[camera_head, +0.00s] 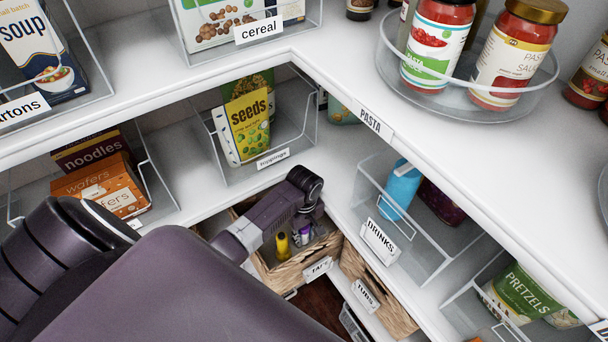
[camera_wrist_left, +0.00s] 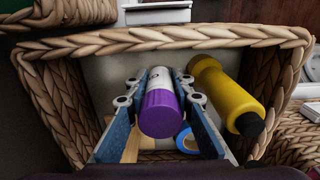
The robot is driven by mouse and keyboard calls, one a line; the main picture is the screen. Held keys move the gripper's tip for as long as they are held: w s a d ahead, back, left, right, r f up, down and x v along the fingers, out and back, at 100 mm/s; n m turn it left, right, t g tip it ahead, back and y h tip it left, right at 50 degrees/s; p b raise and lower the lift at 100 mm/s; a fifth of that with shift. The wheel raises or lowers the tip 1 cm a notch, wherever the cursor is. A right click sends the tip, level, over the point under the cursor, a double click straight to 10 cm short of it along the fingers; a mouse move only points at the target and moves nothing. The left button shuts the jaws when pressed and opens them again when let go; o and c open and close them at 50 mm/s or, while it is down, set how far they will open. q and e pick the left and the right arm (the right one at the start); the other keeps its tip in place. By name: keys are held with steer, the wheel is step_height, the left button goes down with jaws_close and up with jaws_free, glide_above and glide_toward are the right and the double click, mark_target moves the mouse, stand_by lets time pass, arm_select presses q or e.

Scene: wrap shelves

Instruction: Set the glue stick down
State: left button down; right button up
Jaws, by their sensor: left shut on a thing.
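The glue stick (camera_wrist_left: 160,104), white with a purple cap, is between the fingers of my left gripper (camera_wrist_left: 160,84) in the left wrist view. The gripper is shut on it, with the purple cap facing the camera. They are inside or just over a woven basket (camera_wrist_left: 52,105); how far the stick is from the bottom cannot be told. In the head view the basket (camera_head: 290,278) is on the lower shelf, and the glue stick (camera_head: 303,238) shows as a small purple and white shape below my gripper. My right gripper is not in view.
A yellow bottle with a black tip (camera_wrist_left: 226,92) lies in the basket right of the glue stick. A blue ring (camera_wrist_left: 187,140) is below them. Another basket labelled TUBS (camera_head: 372,298) stands beside it. The white shelf (camera_head: 290,168) passes close to my arm.

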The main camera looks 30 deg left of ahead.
mark_target(304, 242)
arm_select(q)
steer(key=shift+f, duration=1.95)
steer(key=shift+f+b, duration=0.15)
steer(key=shift+b, duration=0.2)
steer(key=c, duration=1.7)
jaws_free()
step_height(304, 242, up, 12)
steer(key=shift+r+p, duration=0.15)
steer(key=shift+p, duration=0.55)
